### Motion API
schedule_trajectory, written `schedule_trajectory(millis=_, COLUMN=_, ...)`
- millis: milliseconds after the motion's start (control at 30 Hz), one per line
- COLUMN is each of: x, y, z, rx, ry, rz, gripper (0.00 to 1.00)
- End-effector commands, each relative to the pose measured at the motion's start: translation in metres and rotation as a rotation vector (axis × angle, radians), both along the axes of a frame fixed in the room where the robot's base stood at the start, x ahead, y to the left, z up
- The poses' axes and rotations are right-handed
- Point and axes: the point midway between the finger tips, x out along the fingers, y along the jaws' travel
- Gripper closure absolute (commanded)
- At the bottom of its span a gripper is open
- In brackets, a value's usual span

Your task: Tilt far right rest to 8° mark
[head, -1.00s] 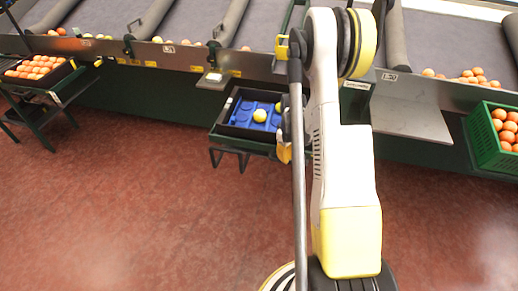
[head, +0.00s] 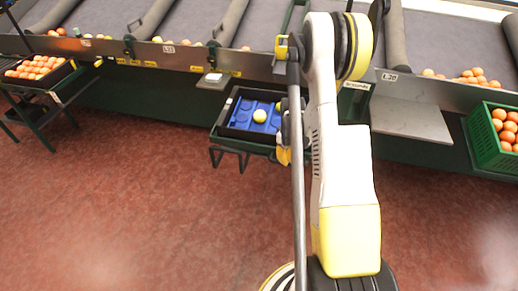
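A flat grey plate (head: 412,120) juts from the front of the sorting table at the right, just left of a green crate; I cannot tell whether it is the far right rest. The green crate (head: 485,145) is full of oranges at the right edge, and any support under it is hidden. No degree mark is readable. My gripper (head: 284,140) seems to be the small dark and yellow part beside the arm, at the right end of a black tray; it is partly hidden by my arm and too small to judge its fingers.
The black tray (head: 228,131) with a blue insert and one yellow fruit (head: 260,116) stands on a dark stand at the centre. Another tray of oranges (head: 10,82) stands at the left. A small grey plate (head: 213,83) juts from the table. The red floor is clear in front.

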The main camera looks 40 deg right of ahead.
Motion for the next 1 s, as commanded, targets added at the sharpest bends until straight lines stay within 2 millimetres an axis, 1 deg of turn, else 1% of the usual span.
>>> schedule_trajectory(millis=1000, x=0.000, y=0.000, z=-0.012, rx=-0.001, ry=0.000, rz=0.000, gripper=1.00)
